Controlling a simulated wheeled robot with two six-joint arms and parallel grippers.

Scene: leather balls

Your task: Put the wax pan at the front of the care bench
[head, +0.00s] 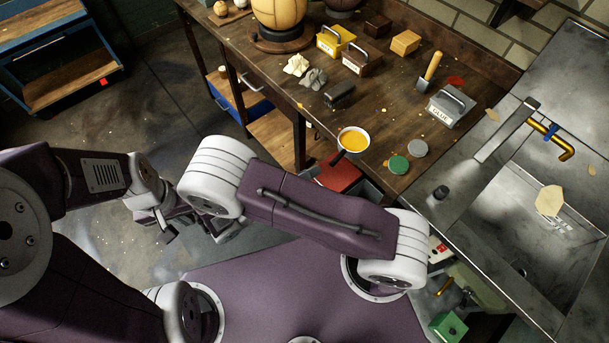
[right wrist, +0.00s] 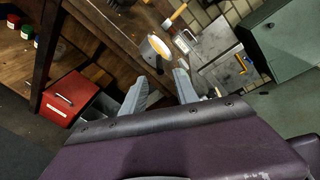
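The wax pan (head: 354,139) is a small white-rimmed pan with yellow wax. It stands on the wooden care bench (head: 300,95) close to the edge nearest me, its dark handle pointing towards me. In the right wrist view the pan (right wrist: 155,48) is ahead, beyond the fingertips. My right gripper (right wrist: 160,92) has its two grey fingers spread, with nothing between them; in the head view it is hidden by my right arm. My left gripper (head: 194,236) is low at the left, away from the bench, its fingers apart and empty, partly covered by my right arm.
Green (head: 398,165) and grey (head: 417,148) round tins stand right of the pan; a glue box (head: 450,107) is behind them. A dark brush (head: 339,94) and cloths (head: 313,78) lie farther left. A red box (head: 338,172) is below the bench edge. A metal sink (head: 540,225) adjoins at right.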

